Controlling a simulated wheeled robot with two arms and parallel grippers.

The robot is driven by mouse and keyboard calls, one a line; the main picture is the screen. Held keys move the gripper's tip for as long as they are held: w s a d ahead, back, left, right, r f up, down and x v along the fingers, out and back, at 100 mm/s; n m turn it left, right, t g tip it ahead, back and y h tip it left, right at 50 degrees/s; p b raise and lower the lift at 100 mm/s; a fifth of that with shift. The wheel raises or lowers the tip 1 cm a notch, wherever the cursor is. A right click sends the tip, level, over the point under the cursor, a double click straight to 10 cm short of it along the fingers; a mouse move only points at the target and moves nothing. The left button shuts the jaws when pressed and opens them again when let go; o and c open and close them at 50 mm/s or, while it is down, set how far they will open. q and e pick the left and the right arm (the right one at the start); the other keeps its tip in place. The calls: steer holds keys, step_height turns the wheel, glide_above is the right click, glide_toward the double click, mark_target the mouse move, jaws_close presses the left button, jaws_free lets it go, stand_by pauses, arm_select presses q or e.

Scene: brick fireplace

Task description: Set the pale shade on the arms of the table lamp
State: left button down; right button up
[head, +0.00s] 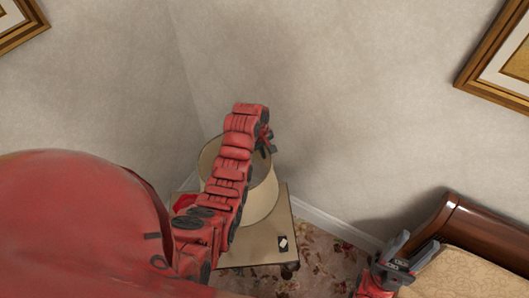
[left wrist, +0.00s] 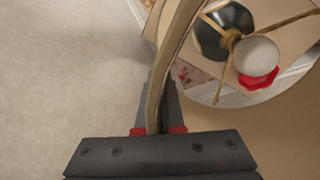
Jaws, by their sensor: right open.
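The pale shade (head: 262,200) is a wide beige drum above the small side table in the head view. My left gripper (head: 265,140) is at its far upper rim, partly hidden by my arm. In the left wrist view its fingers (left wrist: 158,110) are closed on the shade's wall (left wrist: 175,60). Through the shade's opening I see the table lamp: a dark round body (left wrist: 218,32), thin brass arms (left wrist: 290,22) and a white bulb (left wrist: 257,56). I cannot tell whether the shade touches the arms. My right gripper (head: 413,253) is open and empty at lower right.
The side table (head: 265,250) stands near the wall corner, with a small black-and-white item (head: 282,243) at its front right. A red object (head: 183,203) lies at its left. A wood-framed upholstered seat (head: 465,270) is at right. Patterned carpet (head: 318,255) lies between.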

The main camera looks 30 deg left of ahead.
arm_select(q)
steer(key=shift+f+b, duration=0.5)
steer(key=shift+f, duration=0.35)
stand_by(1.0)
steer(key=shift+b, duration=0.3)
stand_by(1.2)
steer(key=shift+f, duration=0.3)
stand_by(0.4)
steer(key=c, duration=1)
jaws_free()
steer(key=shift+r+b, duration=0.1)
steer(key=shift+b, duration=0.2)
